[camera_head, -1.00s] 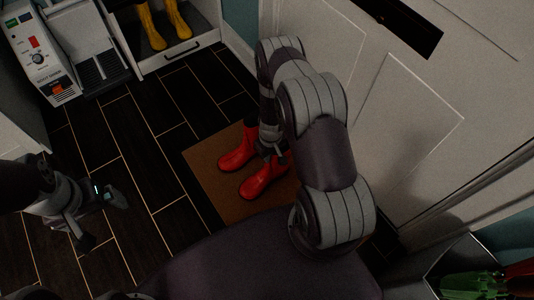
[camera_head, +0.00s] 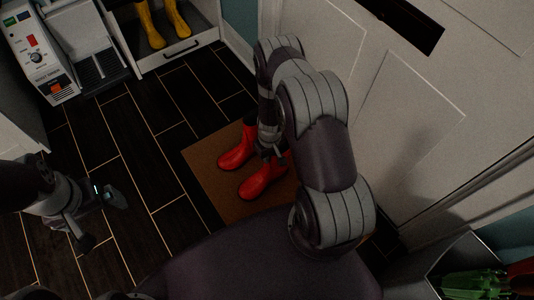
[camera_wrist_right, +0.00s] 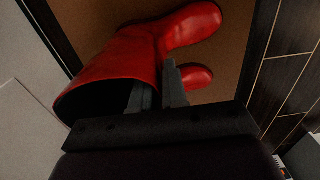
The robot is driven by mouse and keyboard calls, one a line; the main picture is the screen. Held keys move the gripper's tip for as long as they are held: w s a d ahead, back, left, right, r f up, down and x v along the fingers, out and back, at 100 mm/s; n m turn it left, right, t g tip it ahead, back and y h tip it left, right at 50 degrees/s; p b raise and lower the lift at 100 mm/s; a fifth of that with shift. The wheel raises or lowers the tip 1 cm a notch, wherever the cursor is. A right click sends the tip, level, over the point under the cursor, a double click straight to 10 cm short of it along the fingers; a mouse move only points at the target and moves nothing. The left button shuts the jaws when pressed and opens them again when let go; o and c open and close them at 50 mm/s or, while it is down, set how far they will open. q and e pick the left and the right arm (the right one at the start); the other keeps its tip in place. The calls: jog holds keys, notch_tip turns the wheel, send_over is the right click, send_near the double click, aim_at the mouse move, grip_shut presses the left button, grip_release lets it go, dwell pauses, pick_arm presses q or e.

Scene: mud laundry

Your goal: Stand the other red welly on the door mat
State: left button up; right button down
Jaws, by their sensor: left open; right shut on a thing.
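Two red wellies are on the brown door mat (camera_head: 215,178), side by side with toes to the left. The farther red welly (camera_head: 236,157) stands upright; its toe shows in the right wrist view (camera_wrist_right: 197,76). The nearer red welly (camera_head: 262,180) looks upright on the mat, its shaft partly hidden by my right arm. My right gripper (camera_wrist_right: 158,88) is shut on the top of this nearer welly (camera_wrist_right: 112,65), one finger inside the shaft opening and one outside. I cannot tell if its sole bears fully on the mat. My left gripper (camera_head: 102,220) is open and empty over the dark floor.
Yellow wellies (camera_head: 163,24) stand in a white tray unit (camera_head: 180,58) at the back. A white appliance (camera_head: 40,55) is at the back left. The white door (camera_head: 410,120) is close on the right. A bin with green and red things (camera_head: 470,285) is front right. The tiled floor left of the mat is clear.

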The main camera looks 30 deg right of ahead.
jog(key=shift+f, duration=0.5)
jog(key=shift+f+b, duration=0.4)
jog(key=shift+b, duration=0.15)
jog(key=shift+f+b, duration=0.3)
jog(key=shift+f, duration=0.1)
dwell(0.4)
jog(key=c, duration=0.6)
grip_release()
